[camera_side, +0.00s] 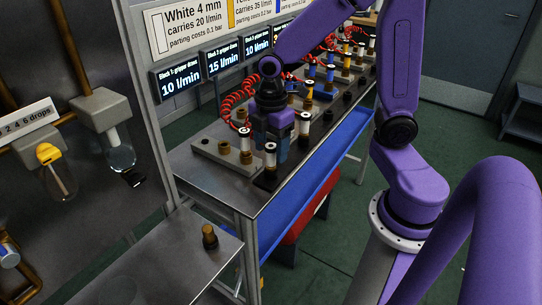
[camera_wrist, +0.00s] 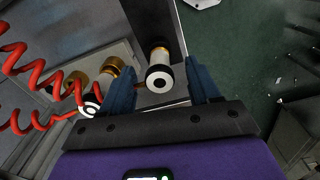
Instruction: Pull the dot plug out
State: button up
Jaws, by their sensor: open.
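A white-topped plug with a dark round dot in its top (camera_wrist: 158,80) stands between the spread fingers of my gripper (camera_wrist: 162,90) in the wrist view. It appears to be the front plug (camera_side: 270,156) on a small dark block (camera_side: 266,181) near the bench's front end in the side view. My gripper (camera_side: 275,142) is open, pointing down just behind that plug; I cannot tell whether a finger touches it. A second white plug (camera_side: 246,152) stands to its left on a grey block, also in the wrist view (camera_wrist: 90,107). Its top marking is partly hidden by a red coil.
Brass sockets (camera_side: 224,147) sit on the grey block (camera_side: 208,152). Red coiled hoses (camera_side: 232,100) hang beside my gripper. More plugs (camera_side: 330,73) line the bench behind. A blue trough (camera_side: 318,155) runs along its right side. A brass fitting (camera_side: 209,237) stands on a lower shelf.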

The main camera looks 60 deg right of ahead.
aim_at(271, 156)
jog(key=shift+f, duration=1.7)
jog(key=shift+c, duration=0.2)
grip_shut()
